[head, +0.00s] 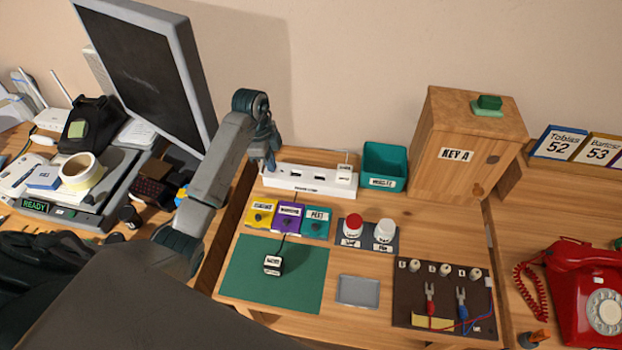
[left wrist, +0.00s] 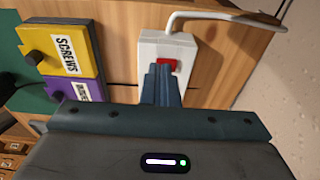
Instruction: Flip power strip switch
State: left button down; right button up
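The white power strip (head: 312,181) lies along the back of the wooden board, with a white plug at its right end. In the left wrist view the strip's end (left wrist: 152,49) shows a red switch (left wrist: 172,66), partly hidden behind my fingertips. My left gripper (head: 268,163) is at the strip's left end, pointing down. In the left wrist view my left gripper (left wrist: 163,70) has its fingers together with nothing visible between them, right at the switch. I cannot tell whether they touch it or which way the switch is tilted. My right gripper is out of view.
Labelled yellow, purple and teal boxes (head: 289,217) stand in front of the strip. A teal bin (head: 385,164) and a wooden key box (head: 465,150) are to its right. A monitor (head: 150,65) rises at the left. A pale cable (left wrist: 225,17) runs beside the strip.

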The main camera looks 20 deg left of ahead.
pick_arm(q)
jog(key=shift+f, duration=0.15)
jog(key=shift+r+p, duration=0.9)
jog(key=shift+r, duration=0.05)
notch_tip(320, 180, up, 2)
jog(key=shift+r+p, duration=0.1)
jog(key=shift+p, duration=0.85)
jog(key=shift+r+p, duration=1.3)
jog(key=shift+r, duration=0.2)
